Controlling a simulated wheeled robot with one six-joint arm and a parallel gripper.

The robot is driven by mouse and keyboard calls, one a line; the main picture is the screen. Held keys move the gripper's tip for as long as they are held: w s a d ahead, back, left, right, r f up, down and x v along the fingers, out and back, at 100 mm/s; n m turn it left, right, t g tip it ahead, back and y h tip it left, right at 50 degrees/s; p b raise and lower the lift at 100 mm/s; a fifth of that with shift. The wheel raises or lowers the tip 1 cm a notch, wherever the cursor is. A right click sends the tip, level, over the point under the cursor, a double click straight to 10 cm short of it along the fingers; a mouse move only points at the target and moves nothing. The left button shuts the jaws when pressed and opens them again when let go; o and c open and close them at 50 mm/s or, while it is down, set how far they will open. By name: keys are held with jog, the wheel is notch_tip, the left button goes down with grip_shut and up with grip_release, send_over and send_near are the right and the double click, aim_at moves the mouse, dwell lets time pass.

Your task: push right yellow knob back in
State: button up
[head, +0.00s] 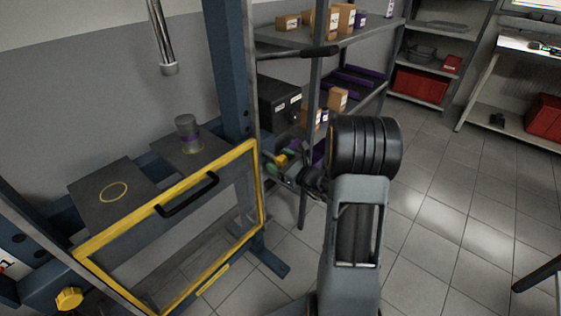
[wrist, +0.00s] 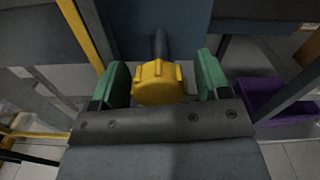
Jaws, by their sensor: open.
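The right yellow knob (wrist: 160,84) is seen in the wrist view, lobed, on a dark shaft that runs back to the blue frame post. My gripper (wrist: 160,80) is open, with one green finger on each side of the knob. Gaps show between the fingers and the knob. In the head view the knob (head: 281,160) is small and partly hidden beside my gripper (head: 283,167), at the right post of the press. A second yellow knob (head: 69,298) is on the left post, at the lower left.
A yellow-framed guard door (head: 258,190) with a black handle (head: 187,194) stands left of my gripper. A black lever (head: 318,51) sticks out above. Shelves with boxes (head: 338,99) stand behind.

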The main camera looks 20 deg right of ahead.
aim_at(273, 155)
jog(key=c, duration=1.3)
jog(key=shift+b+x, duration=0.5)
jog(key=shift+x, duration=1.1)
jog(key=o, duration=1.3)
jog(key=shift+s, duration=0.15)
jog(key=v, duration=1.3)
jog(key=shift+s+d+p, duration=0.2)
jog(key=shift+s+p, duration=0.1)
jog(key=shift+r, duration=0.1)
